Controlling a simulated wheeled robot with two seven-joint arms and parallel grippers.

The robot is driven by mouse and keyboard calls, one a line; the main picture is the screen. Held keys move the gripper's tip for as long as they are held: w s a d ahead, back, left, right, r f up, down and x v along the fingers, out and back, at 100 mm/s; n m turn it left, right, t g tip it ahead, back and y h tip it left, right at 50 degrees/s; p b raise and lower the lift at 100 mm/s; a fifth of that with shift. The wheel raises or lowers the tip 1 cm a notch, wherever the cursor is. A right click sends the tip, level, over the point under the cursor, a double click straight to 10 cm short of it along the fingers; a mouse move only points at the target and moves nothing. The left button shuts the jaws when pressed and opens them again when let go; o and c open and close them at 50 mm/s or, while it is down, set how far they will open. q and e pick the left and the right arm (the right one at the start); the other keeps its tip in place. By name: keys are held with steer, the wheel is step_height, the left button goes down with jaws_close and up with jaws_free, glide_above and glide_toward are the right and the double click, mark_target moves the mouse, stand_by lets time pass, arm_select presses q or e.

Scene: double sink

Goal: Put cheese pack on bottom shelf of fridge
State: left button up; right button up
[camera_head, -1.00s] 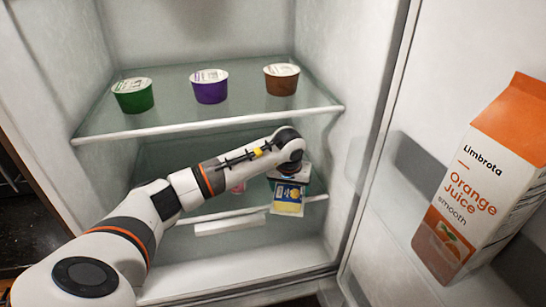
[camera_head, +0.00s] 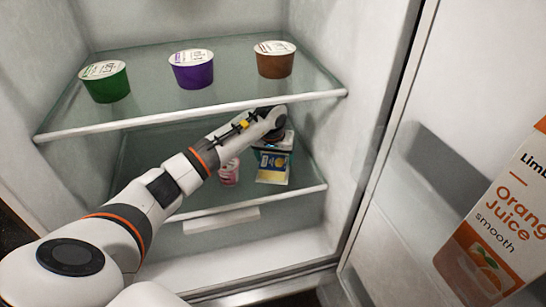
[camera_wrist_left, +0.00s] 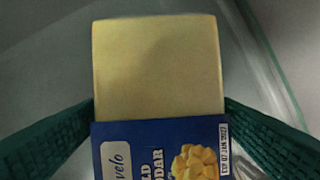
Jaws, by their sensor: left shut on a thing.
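The cheese pack (camera_head: 272,168), yellow with a dark blue label, is held by my left gripper (camera_head: 272,150) over the lower glass shelf (camera_head: 205,203) of the fridge. In the left wrist view the cheese pack (camera_wrist_left: 158,70) fills the middle, with a green finger on each side of it. The left gripper (camera_wrist_left: 160,125) is shut on it. I cannot tell whether the pack touches the shelf. My right gripper does not show.
A pink cup (camera_head: 229,172) stands on the lower shelf just left of the cheese pack. Green (camera_head: 106,82), purple (camera_head: 191,69) and brown (camera_head: 275,59) tubs stand on the upper shelf (camera_head: 200,113). An orange juice carton (camera_head: 500,225) is in the door at right.

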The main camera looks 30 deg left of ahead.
arm_select(q)
steer(key=shift+s+d+r, duration=0.1)
steer(key=shift+d+r, duration=0.1)
steer(key=shift+r, duration=0.1)
steer(key=shift+a+f, duration=0.15)
steer(key=shift+f, duration=0.1)
steer(key=o, duration=1.4)
steer(key=shift+a+f, duration=0.1)
steer(key=shift+r, duration=0.25)
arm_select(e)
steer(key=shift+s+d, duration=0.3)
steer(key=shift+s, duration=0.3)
arm_select(q)
steer(key=shift+r, duration=0.25)
steer(key=shift+s+r+b, duration=0.15)
steer(key=shift+s+b, duration=0.15)
steer(key=s+d, duration=0.1)
steer(key=s, duration=0.2)
steer(key=s+d+b, duration=0.1)
steer(key=s+d, duration=0.1)
steer(key=s, duration=0.2)
steer(key=s+d, duration=0.1)
steer(key=s, duration=0.2)
steer(key=shift+s+d+b, duration=0.3)
steer(key=shift+s+b, duration=0.05)
steer(key=shift+s, duration=0.05)
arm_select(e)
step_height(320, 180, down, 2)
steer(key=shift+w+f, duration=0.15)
